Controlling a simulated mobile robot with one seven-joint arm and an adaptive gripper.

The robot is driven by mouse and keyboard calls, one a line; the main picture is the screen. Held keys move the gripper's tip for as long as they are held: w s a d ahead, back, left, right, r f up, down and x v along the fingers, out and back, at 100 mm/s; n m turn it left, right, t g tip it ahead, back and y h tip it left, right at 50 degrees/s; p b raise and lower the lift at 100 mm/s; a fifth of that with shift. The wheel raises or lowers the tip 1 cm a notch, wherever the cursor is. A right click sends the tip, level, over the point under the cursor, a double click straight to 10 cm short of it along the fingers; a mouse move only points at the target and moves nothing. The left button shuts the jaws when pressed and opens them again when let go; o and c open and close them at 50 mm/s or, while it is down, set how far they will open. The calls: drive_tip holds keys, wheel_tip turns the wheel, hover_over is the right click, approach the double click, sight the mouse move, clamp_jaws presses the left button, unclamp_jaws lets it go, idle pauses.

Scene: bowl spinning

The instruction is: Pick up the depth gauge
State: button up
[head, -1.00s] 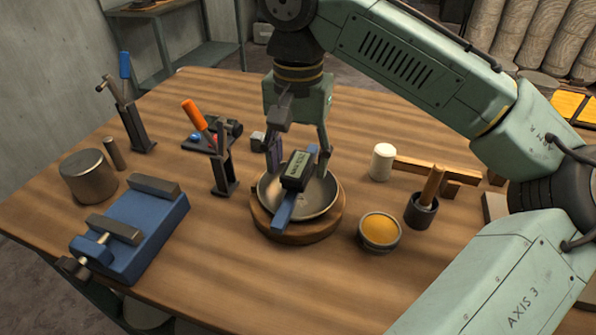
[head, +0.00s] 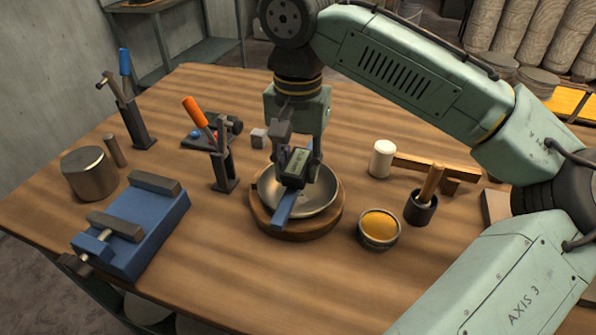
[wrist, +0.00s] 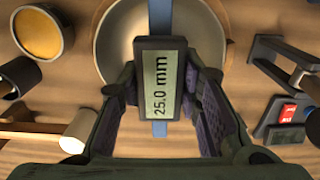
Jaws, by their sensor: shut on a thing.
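The depth gauge (head: 295,167) has a dark body with a grey display and a long blue bar. In the wrist view the depth gauge (wrist: 162,85) reads 25.0 mm. My gripper (head: 296,170) is shut on the dark body, with one finger on each side of it. The gauge is over the metal bowl (head: 325,200), and its blue bar reaches across the near rim. The bowl sits on a round wooden base (head: 300,232). I cannot tell whether the bar still touches the rim.
A blue vise (head: 135,235) and a metal cylinder (head: 89,174) stand at the left. The front table is clear.

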clamp_jaws()
drive_tip(key=shift+r, duration=0.2)
